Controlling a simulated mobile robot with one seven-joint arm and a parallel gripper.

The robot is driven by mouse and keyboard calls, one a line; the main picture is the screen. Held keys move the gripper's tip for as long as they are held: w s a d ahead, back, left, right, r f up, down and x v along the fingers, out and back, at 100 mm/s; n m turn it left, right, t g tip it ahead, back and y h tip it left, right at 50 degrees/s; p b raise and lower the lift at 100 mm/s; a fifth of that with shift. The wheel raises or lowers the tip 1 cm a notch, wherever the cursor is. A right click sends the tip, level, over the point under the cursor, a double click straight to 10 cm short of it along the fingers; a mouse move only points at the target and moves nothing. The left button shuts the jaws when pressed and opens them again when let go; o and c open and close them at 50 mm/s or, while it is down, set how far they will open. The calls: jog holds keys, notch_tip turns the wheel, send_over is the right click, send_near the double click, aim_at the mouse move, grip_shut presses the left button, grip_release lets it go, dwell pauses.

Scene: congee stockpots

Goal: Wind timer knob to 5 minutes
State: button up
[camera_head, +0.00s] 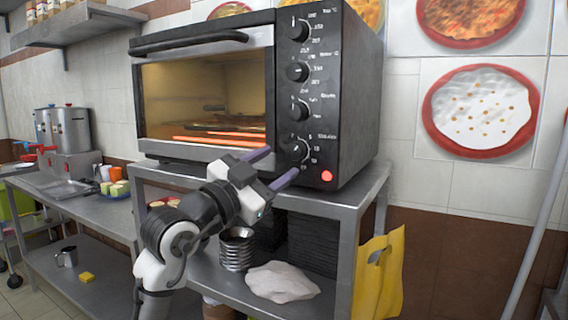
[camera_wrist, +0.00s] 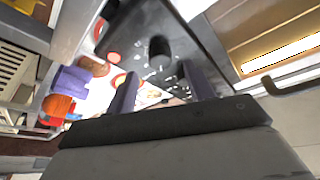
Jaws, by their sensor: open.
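The black oven (camera_head: 330,90) has a column of several dark knobs on its front panel. The lowest one, the timer knob (camera_head: 297,149), sits above a lit red light (camera_head: 327,175). My gripper (camera_head: 281,162) is open and empty in front of the lower panel, with its two purple-grey fingers pointing toward it. The fingertips look close to the timer knob; contact cannot be told. In the wrist view, a dark round knob (camera_wrist: 158,47) shows beyond the two fingers (camera_wrist: 160,90); which knob it is cannot be told.
The oven stands on a steel table (camera_head: 345,203) with metal bowls (camera_head: 238,248) and a pale bag (camera_head: 283,282) on its lower shelf. The oven door handle (camera_head: 190,41) juts out to the left.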

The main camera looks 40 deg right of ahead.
jog(key=b+v, duration=0.1)
jog(key=v, duration=0.9)
jog(key=shift+b, duration=0.4)
